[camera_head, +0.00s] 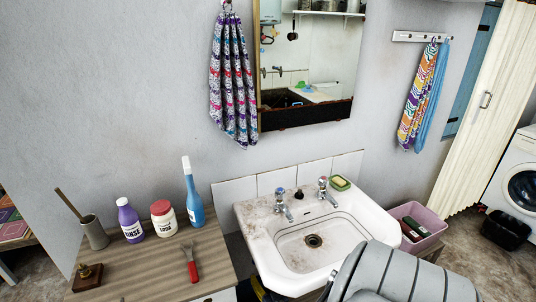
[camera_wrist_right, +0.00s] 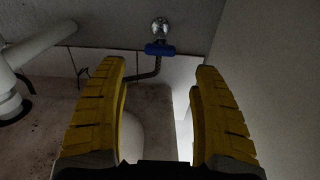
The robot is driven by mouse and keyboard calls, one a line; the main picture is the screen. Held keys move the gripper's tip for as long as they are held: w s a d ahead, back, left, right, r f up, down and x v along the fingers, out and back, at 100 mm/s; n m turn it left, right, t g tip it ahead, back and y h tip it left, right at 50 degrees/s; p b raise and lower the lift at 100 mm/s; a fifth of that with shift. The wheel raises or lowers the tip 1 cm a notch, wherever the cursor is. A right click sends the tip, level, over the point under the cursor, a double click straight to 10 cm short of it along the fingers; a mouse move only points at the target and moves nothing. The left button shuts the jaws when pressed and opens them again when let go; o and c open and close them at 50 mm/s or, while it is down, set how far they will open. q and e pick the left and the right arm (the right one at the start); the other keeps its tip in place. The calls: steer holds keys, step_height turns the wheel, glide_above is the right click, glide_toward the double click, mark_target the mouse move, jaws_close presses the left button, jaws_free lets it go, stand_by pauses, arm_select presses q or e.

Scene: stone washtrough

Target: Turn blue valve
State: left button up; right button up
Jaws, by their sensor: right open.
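In the right wrist view, the blue valve (camera_wrist_right: 160,49) is a small blue handle on a metal pipe fitting (camera_wrist_right: 160,27) against the wall. My right gripper (camera_wrist_right: 161,72) has two yellow fingers spread wide apart. The valve sits beyond the fingertips, roughly centred in the gap between them, and nothing is held. The valve does not show in the head view. There, my grey right arm covers the front right of the sink, and the gripper is mostly hidden. My left gripper is in neither view.
A white drain pipe (camera_wrist_right: 45,44) runs at the left of the wrist view, and a dark hose (camera_wrist_right: 147,73) hangs below the valve. A pale wall (camera_wrist_right: 270,75) stands close on the right. The head view shows the sink (camera_head: 263,238), wooden counter (camera_head: 150,275) and pink basin (camera_head: 432,226).

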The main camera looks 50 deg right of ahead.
steer(key=shift+v, duration=2.2)
